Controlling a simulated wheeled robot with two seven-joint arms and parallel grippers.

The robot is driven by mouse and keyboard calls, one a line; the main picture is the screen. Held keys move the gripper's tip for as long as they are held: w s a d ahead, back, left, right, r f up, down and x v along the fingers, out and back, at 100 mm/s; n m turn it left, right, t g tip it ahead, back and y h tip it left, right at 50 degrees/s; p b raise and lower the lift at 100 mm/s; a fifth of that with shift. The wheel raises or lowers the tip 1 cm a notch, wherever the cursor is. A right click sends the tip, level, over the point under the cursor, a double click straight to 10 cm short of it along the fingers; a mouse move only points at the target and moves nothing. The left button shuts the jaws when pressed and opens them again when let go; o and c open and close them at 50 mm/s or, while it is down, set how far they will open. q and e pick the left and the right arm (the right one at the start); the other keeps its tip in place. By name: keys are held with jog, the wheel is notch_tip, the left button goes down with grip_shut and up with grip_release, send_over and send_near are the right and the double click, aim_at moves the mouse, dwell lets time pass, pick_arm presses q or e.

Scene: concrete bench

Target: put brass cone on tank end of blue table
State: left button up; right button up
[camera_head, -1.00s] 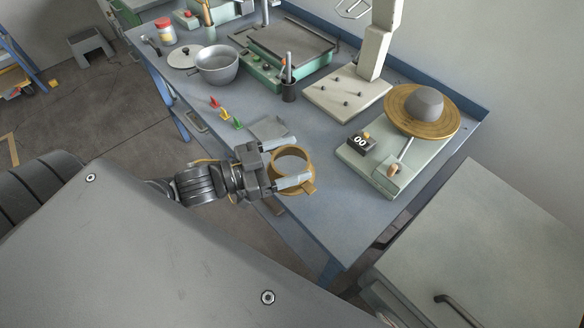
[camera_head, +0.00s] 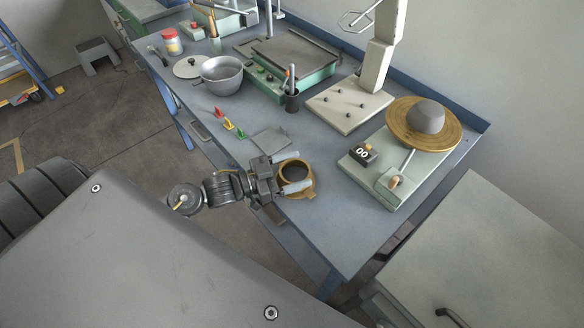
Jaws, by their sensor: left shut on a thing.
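The brass cone (camera_head: 310,188) shows as a round, hollow brass-coloured piece with a dark inside and a small tab, at the front edge of the blue table. My left gripper (camera_head: 286,179) is shut on the brass cone, its fingers on either side of it. I cannot tell whether its base touches the table. The blue table (camera_head: 335,235) runs from upper left to lower right. I cannot make out a tank at either end. My right gripper does not show.
A grey plate (camera_head: 271,140) and small coloured pieces (camera_head: 229,124) lie behind the gripper. The table's front right area is clear.

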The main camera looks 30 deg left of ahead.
pick_arm(q)
jog(key=o, duration=1.4)
jog(key=shift+s, duration=0.1)
jog(key=b+v, duration=0.1)
jog(key=v, duration=1)
jog(key=shift+s+a+b, duration=0.3)
jog(key=shift+b, duration=0.05)
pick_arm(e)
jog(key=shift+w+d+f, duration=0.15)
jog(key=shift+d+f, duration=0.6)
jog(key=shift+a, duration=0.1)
